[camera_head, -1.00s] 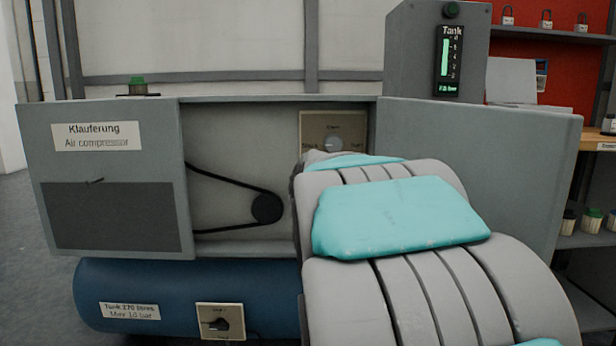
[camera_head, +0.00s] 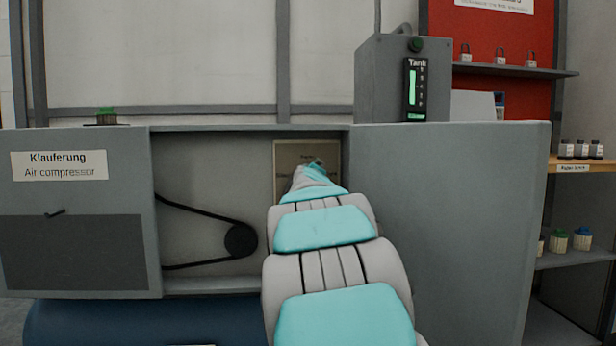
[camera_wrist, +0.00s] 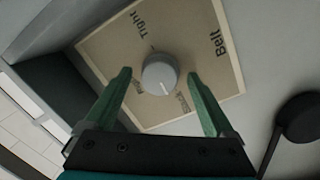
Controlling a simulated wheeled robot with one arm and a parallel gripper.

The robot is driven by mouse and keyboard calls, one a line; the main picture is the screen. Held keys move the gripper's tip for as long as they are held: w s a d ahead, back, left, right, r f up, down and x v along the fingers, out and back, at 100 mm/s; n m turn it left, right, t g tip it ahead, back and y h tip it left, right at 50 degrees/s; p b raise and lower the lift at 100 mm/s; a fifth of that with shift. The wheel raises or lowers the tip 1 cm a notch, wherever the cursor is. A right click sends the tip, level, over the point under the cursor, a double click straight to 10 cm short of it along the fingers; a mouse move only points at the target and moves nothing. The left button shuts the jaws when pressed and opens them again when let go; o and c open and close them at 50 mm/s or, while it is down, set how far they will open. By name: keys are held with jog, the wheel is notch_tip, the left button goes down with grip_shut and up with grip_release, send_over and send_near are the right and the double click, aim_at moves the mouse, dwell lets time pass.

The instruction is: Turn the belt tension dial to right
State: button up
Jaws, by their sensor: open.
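The belt tension dial (camera_wrist: 159,75) is a round grey knob on a beige plate (camera_wrist: 190,45) marked "Belt" and "Tight"; another label is partly covered. A pale mark on the knob points toward the picture's bottom. My gripper (camera_wrist: 158,77) is open, its two green fingers on the left and right of the knob from this view. I cannot tell whether they touch it. In the head view the plate (camera_head: 288,156) shows inside the open compressor housing, with my arm's end (camera_head: 315,170) in front of it, hiding the knob.
A black belt and pulley (camera_head: 241,239) lie left of the plate; the pulley (camera_wrist: 302,120) also shows at right in the wrist view. The open grey door (camera_head: 450,220) stands to the right. The labelled panel (camera_head: 75,230) is at left.

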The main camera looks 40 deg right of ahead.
jog(key=shift+w+d, duration=0.25)
jog(key=shift+w, duration=0.1)
jog(key=c, duration=1.4)
jog(key=shift+r+m+p, duration=0.1)
jog(key=shift+m+p, duration=0.3)
jog(key=shift+p, duration=0.15)
jog(key=m+y+p, duration=0.1)
jog(key=m+p, duration=0.4)
jog(key=m, duration=0.2)
jog(key=m+p, duration=0.5)
jog(key=m, duration=0.3)
jog(key=shift+m+y, duration=0.3)
jog(key=shift+y, duration=0.1)
